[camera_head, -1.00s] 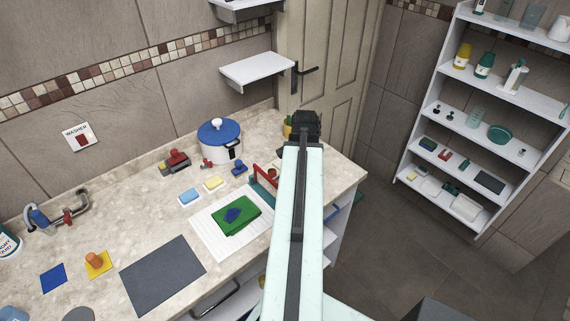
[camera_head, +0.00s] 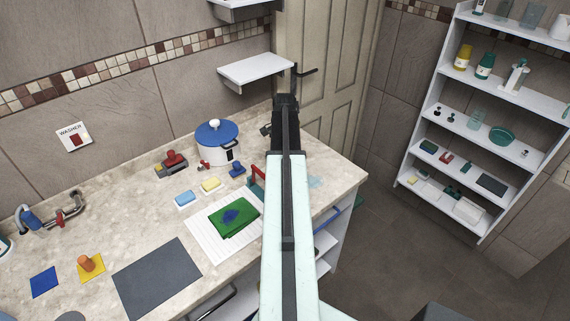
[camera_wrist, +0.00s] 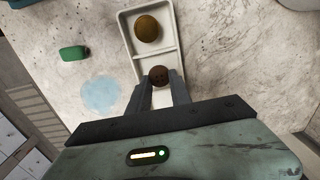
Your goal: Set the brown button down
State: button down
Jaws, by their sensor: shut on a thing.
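In the wrist view the brown button (camera_wrist: 158,76), a small dark round piece with holes, sits between the fingertips of my gripper (camera_wrist: 160,88). My gripper is shut on it. It appears over the near compartment of a white divided tray (camera_wrist: 141,67); I cannot tell whether it touches the tray floor. A round golden-brown thing (camera_wrist: 147,28) lies in the tray's far compartment. In the head view my gripper (camera_head: 286,102) is at the far end of the counter, and my arm hides the button and tray.
A green block (camera_wrist: 73,53) and a pale blue round patch (camera_wrist: 101,94) lie left of the tray. The counter (camera_head: 110,225) also holds a blue-lidded pot (camera_head: 217,138), sponges, a striped white mat (camera_head: 205,236) and a dark mat (camera_head: 157,278). Bare counter shows right of the tray.

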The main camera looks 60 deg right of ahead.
notch_tip(320, 180, down, 2)
jog(key=shift+r, duration=0.25)
jog(key=shift+f, duration=0.2)
jog(key=c, duration=1.5)
grip_release()
jog(key=shift+r, duration=0.1)
jog(key=shift+o, duration=0.2)
jog(key=shift+r, duration=0.1)
notch_tip(320, 180, up, 12)
jog(key=p, duration=1.2)
jog(key=shift+s, duration=0.1)
